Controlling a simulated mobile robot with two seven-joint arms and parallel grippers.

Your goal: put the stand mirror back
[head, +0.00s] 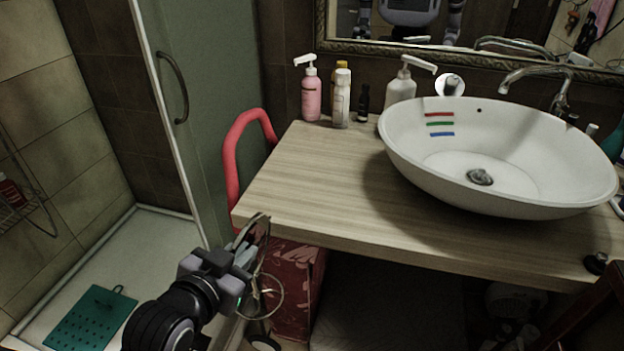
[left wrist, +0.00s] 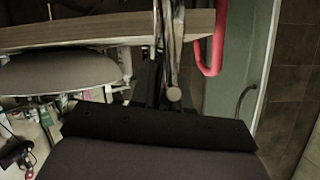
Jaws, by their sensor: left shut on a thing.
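My left gripper (head: 246,258) is shut on the stand mirror (head: 256,236), just off the front left edge of the wooden counter (head: 330,172). The mirror is seen nearly edge-on, with a thin metal frame and a wire ring hanging below the jaws. In the left wrist view a narrow metallic upright, which looks like the mirror (left wrist: 168,50), stands in front of the counter edge. Its reflecting face is hard to make out. My right gripper is not in view.
A white oval basin (head: 400,150) fills the counter's right part. A pink pump bottle (head: 311,95), a white bottle (head: 341,100) and other bottles stand along the back. The counter's left and front are clear. A red curved rail (head: 232,150) rises beside its left edge.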

